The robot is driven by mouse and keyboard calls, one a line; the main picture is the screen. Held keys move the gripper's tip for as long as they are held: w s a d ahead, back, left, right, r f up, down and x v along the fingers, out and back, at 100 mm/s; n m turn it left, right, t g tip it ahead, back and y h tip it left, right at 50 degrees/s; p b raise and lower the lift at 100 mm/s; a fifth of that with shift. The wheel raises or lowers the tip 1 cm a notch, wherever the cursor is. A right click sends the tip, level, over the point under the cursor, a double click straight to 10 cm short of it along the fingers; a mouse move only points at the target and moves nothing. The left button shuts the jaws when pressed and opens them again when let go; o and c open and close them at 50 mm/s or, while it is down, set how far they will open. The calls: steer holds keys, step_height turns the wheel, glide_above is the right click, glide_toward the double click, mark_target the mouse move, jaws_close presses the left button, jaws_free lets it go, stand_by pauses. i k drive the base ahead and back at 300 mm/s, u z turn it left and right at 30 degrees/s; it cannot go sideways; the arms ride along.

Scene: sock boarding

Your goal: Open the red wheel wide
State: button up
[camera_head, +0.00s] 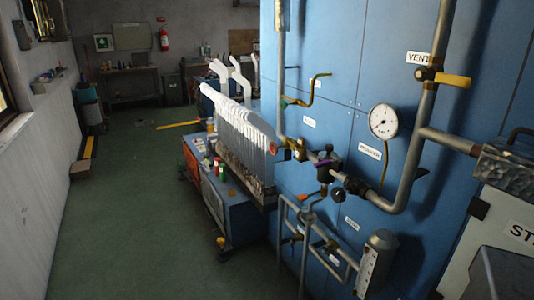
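A small red wheel (273,148) shows at the left end of a brass valve (298,150) on the pipework at the front of the blue cabinet (340,60). The wheel is seen at a slant and is small, so I cannot tell how far it is turned. A second, orange-red handle (309,191) sits lower on the pipes; its shape is too small to make out. My gripper is not in view, and nothing is seen touching the red wheel.
A pressure gauge (384,121), a yellow lever (453,80) by the VENT label and grey pipes (410,165) crowd the cabinet front. A rack of white boards (243,135) stands left of the wheel above a blue cart (240,205). The green floor (130,230) is open at left.

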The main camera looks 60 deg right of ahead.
mark_target(273, 149)
steer(key=z, duration=0.05)
steer(key=i, duration=1.1)
steer(key=u, duration=0.15)
steer(key=k, duration=0.6)
steer(key=z, duration=0.05)
